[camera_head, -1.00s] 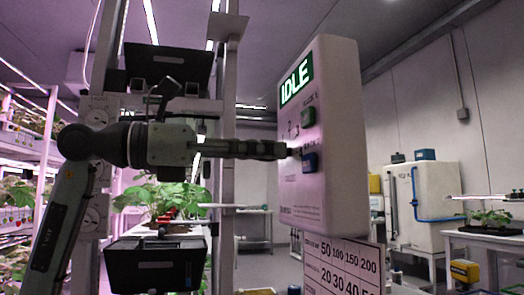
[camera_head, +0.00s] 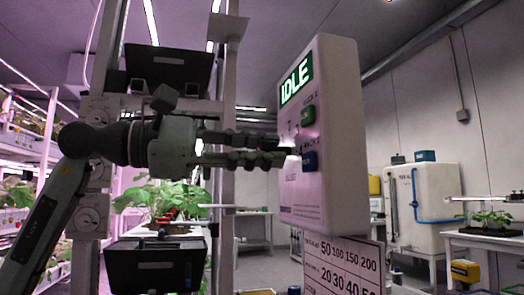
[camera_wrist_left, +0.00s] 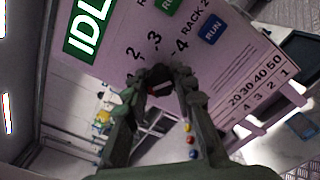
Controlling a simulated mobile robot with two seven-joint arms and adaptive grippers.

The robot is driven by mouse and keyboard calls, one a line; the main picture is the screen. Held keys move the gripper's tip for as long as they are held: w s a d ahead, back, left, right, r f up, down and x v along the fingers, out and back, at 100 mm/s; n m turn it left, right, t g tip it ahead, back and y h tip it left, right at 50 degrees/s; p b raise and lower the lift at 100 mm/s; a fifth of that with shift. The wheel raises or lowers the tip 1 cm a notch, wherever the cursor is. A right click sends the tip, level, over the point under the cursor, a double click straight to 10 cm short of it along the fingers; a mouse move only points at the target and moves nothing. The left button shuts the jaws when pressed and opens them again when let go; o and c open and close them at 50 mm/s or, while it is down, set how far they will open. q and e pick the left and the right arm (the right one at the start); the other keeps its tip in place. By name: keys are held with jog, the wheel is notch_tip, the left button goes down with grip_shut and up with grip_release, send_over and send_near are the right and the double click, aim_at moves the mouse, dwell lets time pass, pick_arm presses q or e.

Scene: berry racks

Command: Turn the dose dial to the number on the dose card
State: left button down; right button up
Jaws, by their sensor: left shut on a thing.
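The white control box (camera_head: 345,130) shows a green IDLE display (camera_head: 296,80), a green button (camera_head: 307,115) and a blue button (camera_head: 309,161). My left gripper (camera_head: 284,151) reaches its face from the left and is shut on the dose dial (camera_wrist_left: 160,88), which sits dark between the fingertips in the left wrist view. The numbers 2, 3 and 4 show around the dial; its pointer setting is not clear. The printed card (camera_head: 343,262) below the box has rows 50, 100, 150, 200 and 20, 30, 40, partly cut off. My right gripper is not in view.
A black crate (camera_head: 156,268) stands low at left, with leafy plants (camera_head: 160,195) behind it. Another dark bin (camera_head: 168,66) is above. A white tank (camera_head: 425,195) and a side table (camera_head: 490,238) stand at right. Free room lies left of the box.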

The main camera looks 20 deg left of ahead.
pick_arm(q)
jog(key=shift+m, duration=0.6)
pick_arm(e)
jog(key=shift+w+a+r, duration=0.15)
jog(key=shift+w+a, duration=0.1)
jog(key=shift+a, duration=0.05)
pick_arm(q)
jog(key=c, duration=1.2)
grip_release()
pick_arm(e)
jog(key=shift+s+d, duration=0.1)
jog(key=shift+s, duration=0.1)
pick_arm(q)
jog(key=v, duration=1.2)
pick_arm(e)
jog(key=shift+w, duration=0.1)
